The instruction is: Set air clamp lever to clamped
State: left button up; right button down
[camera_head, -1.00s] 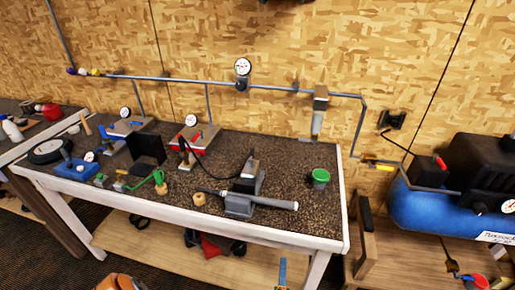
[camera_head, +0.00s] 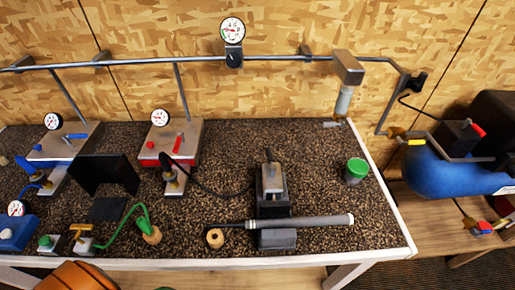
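A grey clamp (camera_head: 273,185) stands on the dark speckled bench top near its middle. A golf club grip (camera_head: 305,222) lies level across its front, with a thin dark shaft running left. A black hose runs from the clamp to a brass fitting by a red-based control box (camera_head: 178,158). That box carries a round gauge (camera_head: 160,117) and a red lever (camera_head: 177,143). A blue-based box (camera_head: 60,155) farther left carries a gauge and a blue lever (camera_head: 75,136). I cannot tell which position either lever is in. Neither of my grippers is in view.
A metal pipe with a gauge (camera_head: 232,30) runs along the wall. A green-lidded container (camera_head: 356,170) stands right of the clamp. A black upright plate (camera_head: 105,172) and a green hose (camera_head: 133,222) are at left. A blue compressor tank (camera_head: 450,172) is at right.

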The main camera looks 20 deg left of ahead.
aim_at(268, 150)
jog(key=u, duration=0.25)
jog(key=k+l+u, duration=1.15)
jog(key=i+l, duration=0.05)
jog(key=l, duration=0.05)
